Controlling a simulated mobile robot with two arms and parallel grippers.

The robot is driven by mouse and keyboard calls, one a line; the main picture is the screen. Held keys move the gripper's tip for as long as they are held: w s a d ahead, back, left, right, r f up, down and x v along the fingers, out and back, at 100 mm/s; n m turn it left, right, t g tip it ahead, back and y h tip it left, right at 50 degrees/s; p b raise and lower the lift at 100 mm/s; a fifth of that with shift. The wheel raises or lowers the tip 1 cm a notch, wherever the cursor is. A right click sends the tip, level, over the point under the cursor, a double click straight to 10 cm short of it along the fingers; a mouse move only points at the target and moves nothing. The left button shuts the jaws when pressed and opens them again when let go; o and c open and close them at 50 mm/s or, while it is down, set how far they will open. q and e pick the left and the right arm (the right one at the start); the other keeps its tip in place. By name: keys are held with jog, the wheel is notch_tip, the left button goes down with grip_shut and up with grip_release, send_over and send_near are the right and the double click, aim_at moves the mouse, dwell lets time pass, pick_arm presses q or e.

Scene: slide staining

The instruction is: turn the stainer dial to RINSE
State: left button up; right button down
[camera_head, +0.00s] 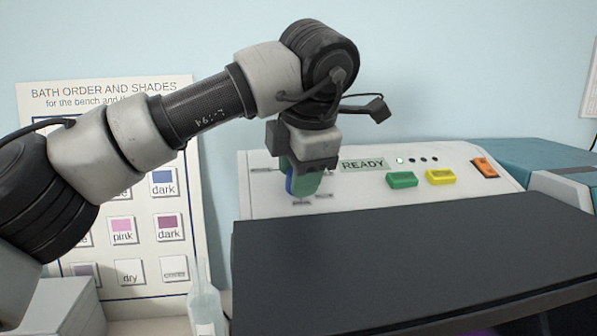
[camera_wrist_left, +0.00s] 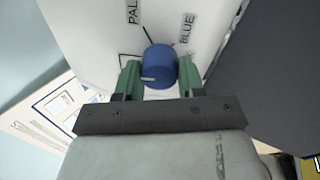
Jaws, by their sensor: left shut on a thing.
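The blue stainer dial (camera_wrist_left: 160,62) stands on the white sloped panel of the stainer (camera_head: 345,199). My left gripper (camera_wrist_left: 159,75) has its green fingers on both sides of the dial, shut on it. A white mark shows at the dial's lower left in the left wrist view. The labels PALE and BLUE are partly readable around the dial there; I cannot read RINSE. In the head view the left gripper (camera_head: 305,180) points down at the dial and hides most of it. My right gripper is not in view.
A READY display (camera_head: 363,166), a green button (camera_head: 401,180), a yellow button (camera_head: 440,177) and an orange switch (camera_head: 485,167) lie right of the dial. A large dark cover (camera_head: 400,255) fills the front. A bottle (camera_head: 204,300) and a shade chart (camera_head: 110,92) are at left.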

pick_arm(q)
jog(key=o, duration=0.9)
jog(key=shift+r, duration=0.1)
jog(key=v, duration=1)
jog(key=shift+s+r, duration=0.15)
jog(key=shift+r, duration=0.25)
jog(key=shift+f, duration=0.1)
